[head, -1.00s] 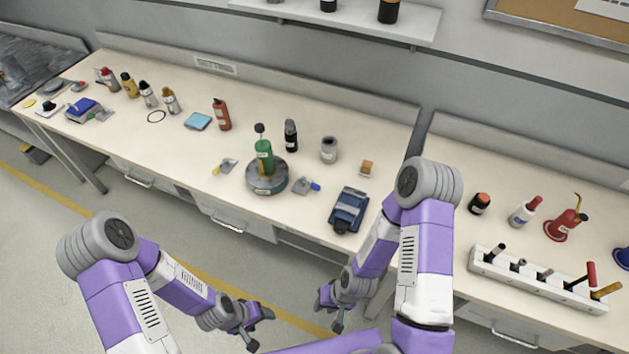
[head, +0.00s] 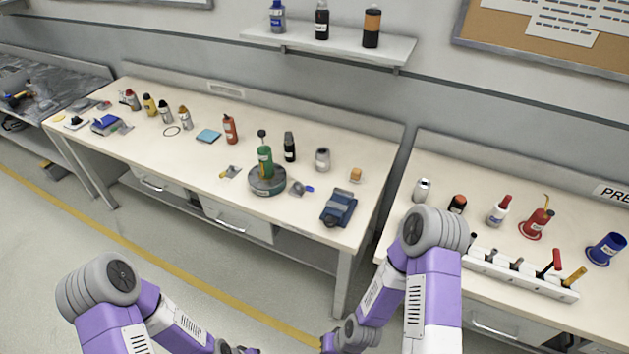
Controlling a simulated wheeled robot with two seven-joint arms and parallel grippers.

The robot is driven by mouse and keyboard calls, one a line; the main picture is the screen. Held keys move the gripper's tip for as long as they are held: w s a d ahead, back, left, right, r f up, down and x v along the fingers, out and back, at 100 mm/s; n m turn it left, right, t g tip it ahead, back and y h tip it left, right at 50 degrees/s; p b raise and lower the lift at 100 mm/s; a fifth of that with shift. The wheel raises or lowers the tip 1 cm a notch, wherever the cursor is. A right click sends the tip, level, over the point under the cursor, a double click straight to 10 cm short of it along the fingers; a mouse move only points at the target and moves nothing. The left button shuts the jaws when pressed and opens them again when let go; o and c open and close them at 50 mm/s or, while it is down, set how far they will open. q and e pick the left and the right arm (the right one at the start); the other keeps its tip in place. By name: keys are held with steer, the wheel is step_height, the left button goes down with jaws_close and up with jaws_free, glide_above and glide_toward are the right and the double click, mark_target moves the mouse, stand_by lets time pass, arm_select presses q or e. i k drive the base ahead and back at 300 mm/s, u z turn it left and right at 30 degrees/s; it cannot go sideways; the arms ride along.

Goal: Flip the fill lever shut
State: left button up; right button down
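I cannot single out a fill lever for certain. A green cylinder (head: 265,161) stands upright on a round grey base (head: 267,182) on the left workbench (head: 205,160); a thin stem with a dark knob (head: 262,134) rises at its top, too small to tell its setting. My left gripper (head: 236,350) and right gripper (head: 329,344) are at the bottom edge, mostly cut off by it, well apart from the bench. Their finger opening does not show.
The right bench holds bottles, red (head: 537,222) and blue (head: 606,248) containers and a white tool rack (head: 510,270). Floor is clear before the left bench.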

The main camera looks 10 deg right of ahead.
mark_target(297, 183)
steer(key=u, duration=0.6)
steer(key=i, duration=1.05)
steer(key=z, duration=0.5)
